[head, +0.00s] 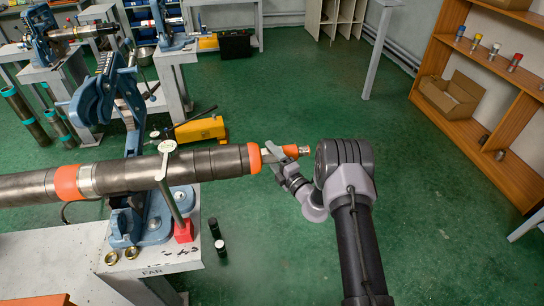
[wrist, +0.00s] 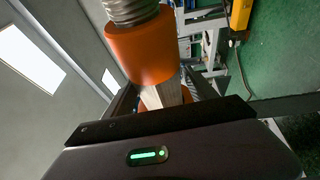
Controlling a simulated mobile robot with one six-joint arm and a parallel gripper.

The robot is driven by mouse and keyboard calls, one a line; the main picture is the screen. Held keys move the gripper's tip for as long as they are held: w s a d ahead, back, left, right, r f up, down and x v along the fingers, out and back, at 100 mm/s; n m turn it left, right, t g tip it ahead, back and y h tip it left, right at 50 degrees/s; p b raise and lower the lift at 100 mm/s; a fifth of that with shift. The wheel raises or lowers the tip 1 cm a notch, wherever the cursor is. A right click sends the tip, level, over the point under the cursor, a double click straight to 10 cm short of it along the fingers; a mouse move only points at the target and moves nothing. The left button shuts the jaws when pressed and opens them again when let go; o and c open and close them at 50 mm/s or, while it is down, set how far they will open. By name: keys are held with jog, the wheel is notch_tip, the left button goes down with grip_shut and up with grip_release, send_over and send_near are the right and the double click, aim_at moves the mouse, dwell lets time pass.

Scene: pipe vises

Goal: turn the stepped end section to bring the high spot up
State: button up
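The long dark grey pipe (head: 215,161) lies level through a blue vise (head: 133,180) in the head view, with an orange band (head: 67,183) on its left part. Its stepped right end has an orange ring (head: 254,158), a narrower flat-sided metal section, then an orange collar (head: 290,151) and a silver tip (head: 304,150). My gripper (head: 272,154) is at the flat-sided section. In the wrist view that section (wrist: 163,96) runs between my fingers, behind the orange collar (wrist: 140,50) and threaded tip (wrist: 131,10). Whether both fingers touch it is hidden.
A post with a round disc (head: 167,146) stands on a red base (head: 183,231) in front of the pipe. A yellow tool (head: 200,130) is behind. Green floor is clear to the right.

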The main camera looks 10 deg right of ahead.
jog(key=c, duration=1.1)
jog(key=shift+c, duration=0.2)
jog(key=shift+f+b, duration=0.15)
jog(key=shift+b, duration=0.25)
